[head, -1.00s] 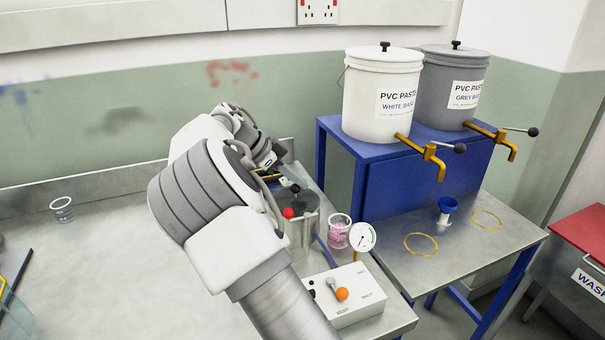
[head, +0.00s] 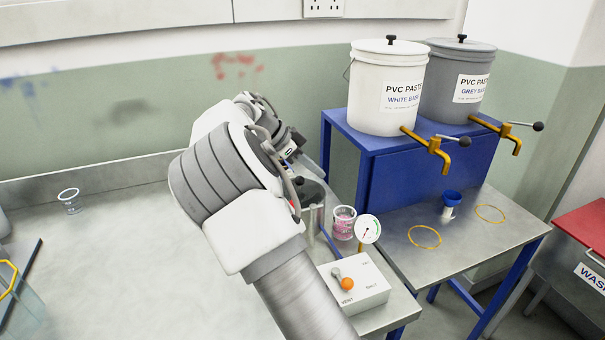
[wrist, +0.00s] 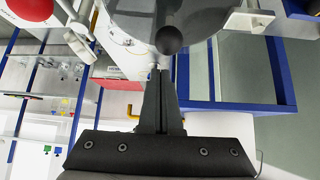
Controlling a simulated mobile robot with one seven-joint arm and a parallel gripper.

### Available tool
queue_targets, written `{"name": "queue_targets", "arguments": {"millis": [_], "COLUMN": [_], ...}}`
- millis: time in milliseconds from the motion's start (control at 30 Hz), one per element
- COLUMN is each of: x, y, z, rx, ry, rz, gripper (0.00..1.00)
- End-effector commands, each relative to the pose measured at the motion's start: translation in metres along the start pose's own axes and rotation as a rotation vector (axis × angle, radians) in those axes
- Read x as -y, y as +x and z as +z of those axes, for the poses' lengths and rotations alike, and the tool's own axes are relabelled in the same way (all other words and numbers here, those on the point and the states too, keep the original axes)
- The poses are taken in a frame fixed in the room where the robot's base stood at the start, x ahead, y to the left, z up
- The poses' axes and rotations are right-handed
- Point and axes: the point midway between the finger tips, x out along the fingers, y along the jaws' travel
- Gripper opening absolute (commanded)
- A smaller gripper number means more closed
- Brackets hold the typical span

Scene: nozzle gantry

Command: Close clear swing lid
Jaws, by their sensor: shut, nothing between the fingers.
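My gripper (wrist: 160,75) is shut and empty in the wrist view, its narrow fingertips together. Just beyond the tips is a dark ball knob (wrist: 169,40) in front of a round, greyish see-through disc (wrist: 190,15), which looks like the clear swing lid. I cannot tell whether the fingertips touch the knob. In the head view a metal pot (head: 313,218) stands on the bench, partly behind my arm. Its top looks grey, and the lid's angle cannot be made out there. My gripper is hidden behind my arm in the head view.
Right of the pot are a cup with pink contents (head: 343,222), a round gauge (head: 368,229) and a white control box (head: 353,284) with an orange knob. The blue stand (head: 400,180) holds two PVC paste buckets. The bench's left part is mostly clear.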

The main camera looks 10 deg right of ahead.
Motion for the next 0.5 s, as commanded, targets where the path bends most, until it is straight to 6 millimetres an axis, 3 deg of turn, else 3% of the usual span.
{"name": "queue_targets", "arguments": {"millis": [33,100,200,500], "x": [0.0,0.003,0.005,0.007], "y": [0.009,-0.019,-0.043,-0.088], "z": [-0.014,-0.01,-0.01,-0.009], "rx": [0.001,0.001,0.001,0.0], "ry": [0.005,-0.001,-0.001,0.0], "rz": [0.003,-0.007,-0.005,-0.001], "gripper": [0.0,0.0,0.0,0.0]}}
